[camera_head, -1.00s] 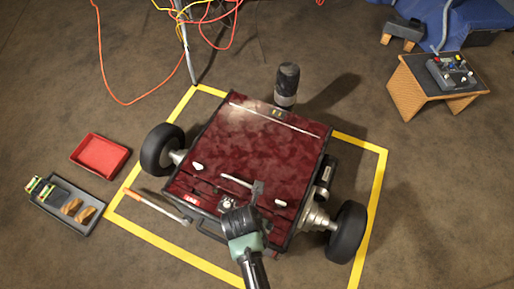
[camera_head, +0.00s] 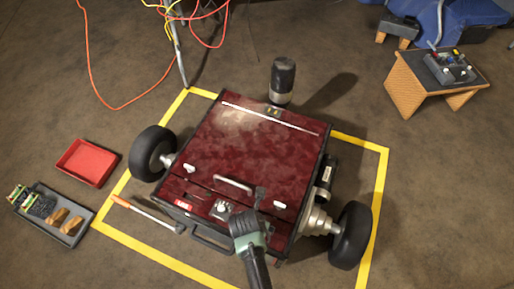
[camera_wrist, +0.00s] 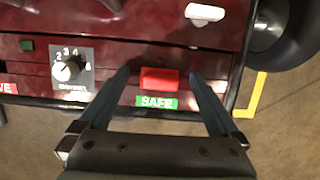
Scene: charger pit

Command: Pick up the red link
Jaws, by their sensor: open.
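The red link (camera_wrist: 159,78) is a small red block on the front panel of a dark red box-shaped machine (camera_head: 245,145). It sits just above a green "SAFE" label (camera_wrist: 156,102) in the wrist view. My gripper (camera_wrist: 160,73) is open, with one finger on each side of the red link and a gap on both sides. Whether the fingers are level with the link in depth I cannot tell. In the head view my gripper (camera_head: 261,194) is over the machine's front right part, and I cannot make out the link there.
A numbered dial (camera_wrist: 68,69) and a white latch (camera_wrist: 205,12) are near the fingers. A red tray (camera_head: 87,162), a grey tray (camera_head: 77,228) and a small table (camera_head: 432,83) stand apart on the floor.

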